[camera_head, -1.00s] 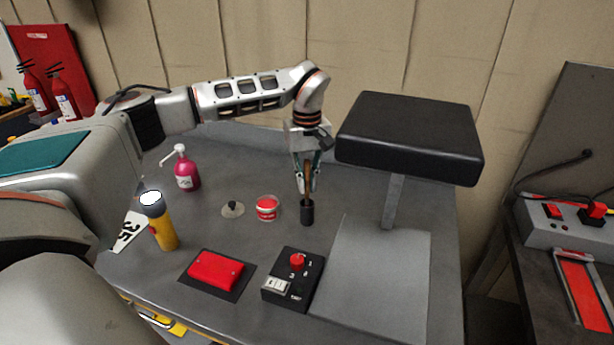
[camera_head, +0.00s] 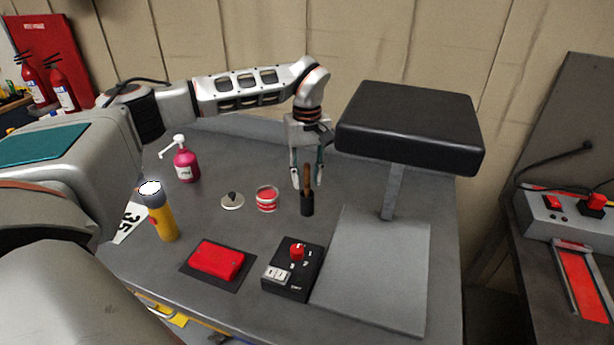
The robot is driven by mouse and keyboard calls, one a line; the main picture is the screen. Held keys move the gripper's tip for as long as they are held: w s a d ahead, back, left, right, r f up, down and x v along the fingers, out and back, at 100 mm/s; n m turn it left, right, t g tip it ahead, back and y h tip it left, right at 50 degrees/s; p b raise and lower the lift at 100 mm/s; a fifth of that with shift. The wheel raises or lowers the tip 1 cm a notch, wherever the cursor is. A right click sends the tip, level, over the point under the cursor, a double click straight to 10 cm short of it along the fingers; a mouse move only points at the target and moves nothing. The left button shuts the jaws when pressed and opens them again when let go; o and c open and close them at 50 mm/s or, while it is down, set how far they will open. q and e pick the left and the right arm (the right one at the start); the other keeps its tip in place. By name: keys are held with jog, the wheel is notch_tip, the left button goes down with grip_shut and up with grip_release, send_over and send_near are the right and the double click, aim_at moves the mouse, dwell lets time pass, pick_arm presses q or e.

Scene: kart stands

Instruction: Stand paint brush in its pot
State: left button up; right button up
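The paint brush (camera_head: 308,178) stands upright in a small black pot (camera_head: 307,204) on the grey table, with its brown handle sticking up. My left gripper (camera_head: 306,184) points down just behind the brush. Its two fingers are apart, one on each side of the brush in the picture, and nothing is seen clamped between them. The brush's lower end is hidden inside the pot. My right gripper is not in view.
A black padded block on a post (camera_head: 410,130) stands close right of the gripper. A red tin (camera_head: 267,200), pink pump bottle (camera_head: 186,162), yellow flashlight (camera_head: 164,222), red box (camera_head: 216,260) and black switch box (camera_head: 293,272) are on the table (camera_head: 235,315).

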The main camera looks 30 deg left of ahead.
pick_arm(q)
notch_tip(320, 180, up, 12)
jog(key=shift+r, duration=0.1)
dwell(0.5)
dwell(0.8)
